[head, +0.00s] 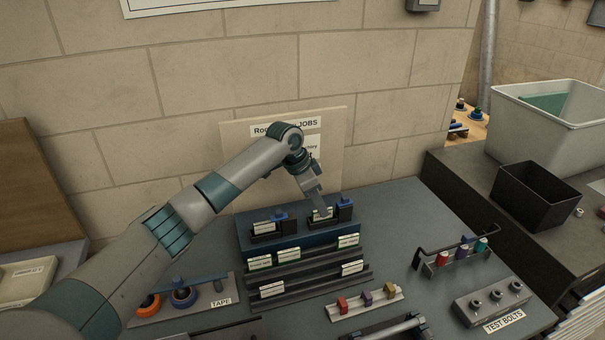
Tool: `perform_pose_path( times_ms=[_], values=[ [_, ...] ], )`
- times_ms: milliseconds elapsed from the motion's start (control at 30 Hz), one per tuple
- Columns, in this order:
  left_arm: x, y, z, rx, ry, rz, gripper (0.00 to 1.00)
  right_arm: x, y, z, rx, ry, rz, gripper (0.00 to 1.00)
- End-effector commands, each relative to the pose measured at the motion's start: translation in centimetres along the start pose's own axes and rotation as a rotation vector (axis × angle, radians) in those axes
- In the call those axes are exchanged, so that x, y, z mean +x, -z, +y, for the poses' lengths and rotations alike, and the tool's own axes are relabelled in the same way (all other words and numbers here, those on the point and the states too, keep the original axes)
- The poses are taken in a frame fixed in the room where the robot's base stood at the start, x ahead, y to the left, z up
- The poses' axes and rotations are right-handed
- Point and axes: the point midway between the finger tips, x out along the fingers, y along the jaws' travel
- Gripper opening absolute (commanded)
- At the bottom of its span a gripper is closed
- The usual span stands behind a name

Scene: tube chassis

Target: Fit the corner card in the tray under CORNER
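My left gripper (321,211) reaches down from the upper left to the right-hand black holder (345,212) on top of the stepped rack. Its fingertips are at a pale card (328,213) there; I cannot tell whether they grip it or only touch it. A second black holder (268,229) with a pale card stands to the left. Several white cards, one at the rack's right (348,241), sit along the dark rack (300,268). The writing is too small to read, so I cannot tell which is the corner card or which place is marked CORNER. My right gripper is not in view.
A JOBS board (335,165) leans on the wall behind, partly hidden by my arm. Tape rolls (183,296) are at left. Coloured blocks (365,300), a bolt block (490,303) and a wire-handled rack (458,255) stand at right. Bare tabletop lies right of the rack.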

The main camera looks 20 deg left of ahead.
Motion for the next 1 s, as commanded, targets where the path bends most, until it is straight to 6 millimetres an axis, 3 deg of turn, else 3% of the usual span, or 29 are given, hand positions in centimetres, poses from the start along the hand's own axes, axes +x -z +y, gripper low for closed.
perform_pose_path(
  times_ms=[700,1000],
  values=[
    [-13.1,-0.1,0.0,0.001,0.003,0.001,0.29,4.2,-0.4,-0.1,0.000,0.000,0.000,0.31],
    [-15.7,-0.1,0.0,0.000,0.001,0.000,0.29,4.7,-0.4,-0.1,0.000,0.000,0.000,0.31]
  ],
)
